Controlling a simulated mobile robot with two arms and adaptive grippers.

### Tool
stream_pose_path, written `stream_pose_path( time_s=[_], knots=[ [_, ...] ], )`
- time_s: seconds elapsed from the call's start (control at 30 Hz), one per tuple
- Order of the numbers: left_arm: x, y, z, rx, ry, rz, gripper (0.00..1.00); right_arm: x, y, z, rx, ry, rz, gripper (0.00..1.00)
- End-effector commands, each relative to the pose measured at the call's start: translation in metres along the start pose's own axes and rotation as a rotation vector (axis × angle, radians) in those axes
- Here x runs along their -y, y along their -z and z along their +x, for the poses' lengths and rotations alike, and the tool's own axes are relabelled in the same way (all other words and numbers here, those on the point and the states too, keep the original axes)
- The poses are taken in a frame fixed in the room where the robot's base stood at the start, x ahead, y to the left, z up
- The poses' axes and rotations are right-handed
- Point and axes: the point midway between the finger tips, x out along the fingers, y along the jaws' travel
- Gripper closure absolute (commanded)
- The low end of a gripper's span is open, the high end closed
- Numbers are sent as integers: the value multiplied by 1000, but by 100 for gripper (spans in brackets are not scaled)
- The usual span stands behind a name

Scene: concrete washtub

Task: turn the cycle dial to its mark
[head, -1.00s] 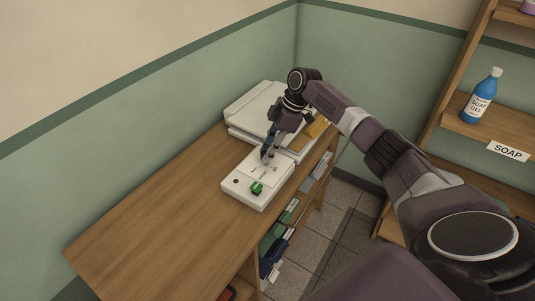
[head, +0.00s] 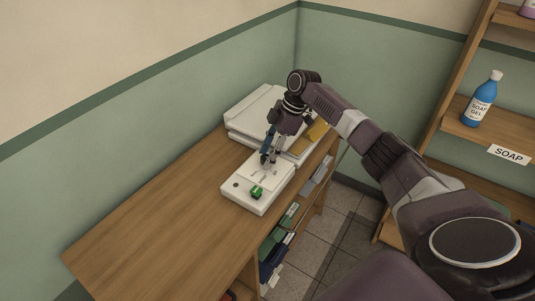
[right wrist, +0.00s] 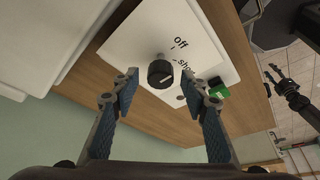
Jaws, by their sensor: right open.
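The cycle dial (right wrist: 160,72) is a black round knob with a pale pointer line, on a white control box (right wrist: 135,40) marked "off" and a partly hidden word like "short". My right gripper (right wrist: 159,80) is open above the box, its two blue-padded fingers on either side of the dial with gaps between. I cannot tell how deep the fingertips reach. In the head view the right gripper (head: 269,160) hides the dial over the box (head: 240,196). A dark gripper, apparently my left one (right wrist: 290,92), shows at the right of the wrist view, its jaws unclear.
A green switch (head: 257,192) sits on the near end of the box. A white tray-like unit (head: 250,106) stands behind it on the wooden counter (head: 160,220). The counter's left part is clear. A shelf with a blue soap bottle (head: 481,103) is at the right.

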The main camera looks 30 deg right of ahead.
Motion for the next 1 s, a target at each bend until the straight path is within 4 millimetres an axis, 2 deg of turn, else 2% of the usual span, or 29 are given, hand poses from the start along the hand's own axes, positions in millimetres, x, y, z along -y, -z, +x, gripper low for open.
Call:
stream_pose_path(
  time_s=[0.13,0.27,0.5,0.7,0.83,1.0],
  knots=[
    [0,-2,0,3,0,0,60,0,0,-3,0,0,1,59],
    [0,-2,0,2,0,0,60,-1,0,-18,0,-3,0,59],
    [0,-1,0,1,0,0,60,-1,0,-70,0,-4,0,59],
    [0,-1,0,1,0,0,60,-1,0,-104,-1,-2,0,59],
    [0,0,0,1,0,0,60,0,0,-116,0,0,0,59],
    [0,0,0,1,0,0,60,0,0,-120,0,0,0,59]
  ],
)
